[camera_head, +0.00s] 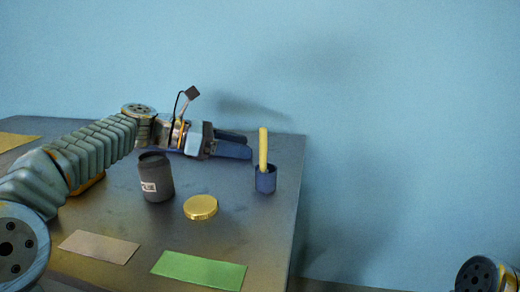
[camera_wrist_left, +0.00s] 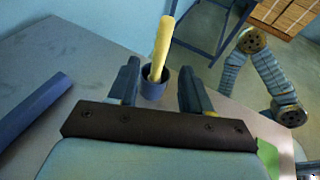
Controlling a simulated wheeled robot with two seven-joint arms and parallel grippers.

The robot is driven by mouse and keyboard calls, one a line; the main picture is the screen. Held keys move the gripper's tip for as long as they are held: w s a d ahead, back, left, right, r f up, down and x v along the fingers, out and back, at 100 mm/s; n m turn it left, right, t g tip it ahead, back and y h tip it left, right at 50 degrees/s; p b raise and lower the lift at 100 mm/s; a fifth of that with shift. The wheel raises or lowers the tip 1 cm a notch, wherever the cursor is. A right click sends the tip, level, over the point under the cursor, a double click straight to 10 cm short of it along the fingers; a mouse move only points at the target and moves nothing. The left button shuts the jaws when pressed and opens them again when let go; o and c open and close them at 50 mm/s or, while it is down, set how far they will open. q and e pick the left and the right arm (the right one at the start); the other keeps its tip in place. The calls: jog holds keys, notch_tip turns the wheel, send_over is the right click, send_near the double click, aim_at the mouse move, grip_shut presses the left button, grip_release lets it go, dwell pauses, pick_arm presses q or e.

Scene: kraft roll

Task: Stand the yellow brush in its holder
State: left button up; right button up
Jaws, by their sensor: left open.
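The yellow brush (camera_head: 263,149) stands nearly upright in the blue holder (camera_head: 265,180), near the table's right edge. In the left wrist view the brush (camera_wrist_left: 161,48) leans a little in the holder (camera_wrist_left: 152,88). My left gripper (camera_head: 242,145) is open and empty, just left of the brush and behind it in the head view. In the left wrist view, the brush and holder show beyond and between its two fingers (camera_wrist_left: 158,85), with no contact that I can see. The lower end of the brush is hidden inside the holder. My right gripper is not in view.
A dark labelled jar (camera_head: 156,178) stands on the table (camera_head: 120,215) in front of my left forearm. A gold lid (camera_head: 200,207) lies beside it. A green sheet (camera_head: 199,270) and a tan sheet (camera_head: 98,247) lie at the front. The table ends just right of the holder.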

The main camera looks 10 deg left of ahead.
pick_arm(q)
jog(key=shift+v, duration=1.6)
